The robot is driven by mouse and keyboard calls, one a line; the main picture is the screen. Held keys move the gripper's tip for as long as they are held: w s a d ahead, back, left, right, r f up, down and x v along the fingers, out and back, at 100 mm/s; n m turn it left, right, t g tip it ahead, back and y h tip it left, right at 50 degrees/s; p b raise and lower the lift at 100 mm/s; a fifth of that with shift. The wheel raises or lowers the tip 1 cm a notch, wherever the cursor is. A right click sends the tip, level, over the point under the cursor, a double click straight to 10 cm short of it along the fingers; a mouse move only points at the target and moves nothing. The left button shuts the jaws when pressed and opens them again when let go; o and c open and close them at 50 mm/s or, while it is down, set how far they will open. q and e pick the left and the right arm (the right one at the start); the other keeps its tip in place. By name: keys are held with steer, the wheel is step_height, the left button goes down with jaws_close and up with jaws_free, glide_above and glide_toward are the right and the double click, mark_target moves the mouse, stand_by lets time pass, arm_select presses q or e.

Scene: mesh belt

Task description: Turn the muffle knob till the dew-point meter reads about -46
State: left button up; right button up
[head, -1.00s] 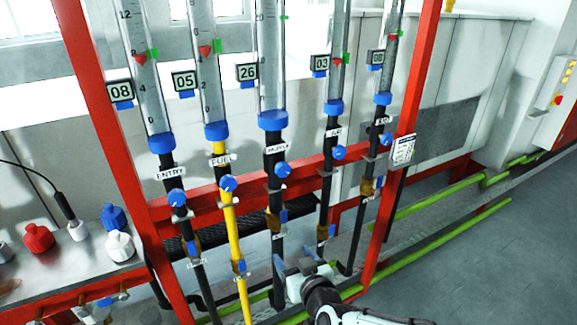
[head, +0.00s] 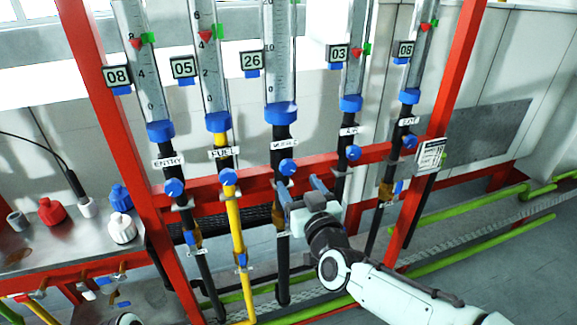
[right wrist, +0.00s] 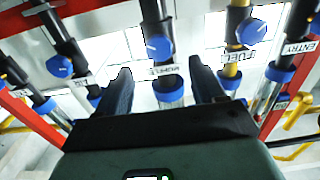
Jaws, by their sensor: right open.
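The muffle knob (head: 287,167) is a round blue knob on the middle black pipe, under the display (head: 251,61) that reads 26. In the right wrist view the muffle knob (right wrist: 159,49) with its white pointer line shows ahead of the gap between the fingers. My right gripper (head: 300,187) is open and empty, just below and slightly right of the knob, with its fingers apart from it. It also shows in the right wrist view (right wrist: 162,88). I cannot make out a dew-point meter in these views. My left gripper is not in view.
The fuel knob (head: 228,176) is close on the left and another blue knob (head: 353,152) on the right. A red frame (head: 262,184) carries the pipes. A metal bench (head: 75,245) with red, blue and white caps stands left. Green pipes run along the floor at right.

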mark_target(289, 168)
steer(key=p+x, duration=0.1)
steer(key=x, duration=0.7)
steer(key=shift+w+d, duration=0.1)
steer(key=shift+c, duration=0.4)
steer(key=c, duration=1)
